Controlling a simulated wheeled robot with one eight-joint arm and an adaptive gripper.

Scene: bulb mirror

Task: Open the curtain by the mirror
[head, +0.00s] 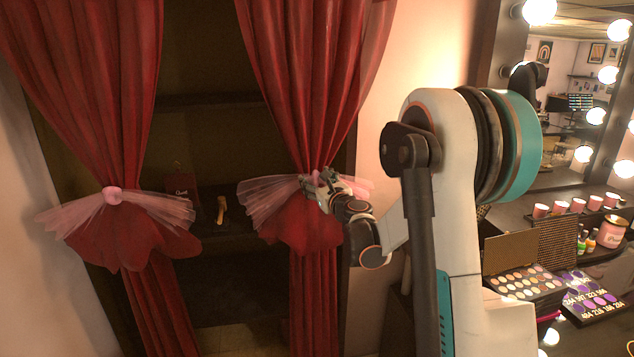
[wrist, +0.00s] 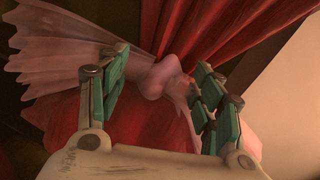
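The red curtain nearest the mirror (head: 310,70) hangs gathered at its middle by a sheer pink tie (head: 268,198). It also shows in the wrist view (wrist: 225,30), with the tie's pink knot (wrist: 158,78) near the centre. My gripper (head: 322,186) is at the tie in the head view and covers its knot there. In the wrist view my gripper (wrist: 160,72) has its green-padded fingers spread apart, one side left of the knot and one side right. The right fingers are close to the knot; I cannot tell if they touch it. The bulb-lit mirror (head: 570,130) is at the right.
A second red curtain (head: 90,60) with its own pink tie (head: 112,196) hangs at the left. Dark shelves (head: 200,100) show between the curtains. Right of my arm, a dark vanity counter holds an eyeshadow palette (head: 520,282), pink candles and small bottles.

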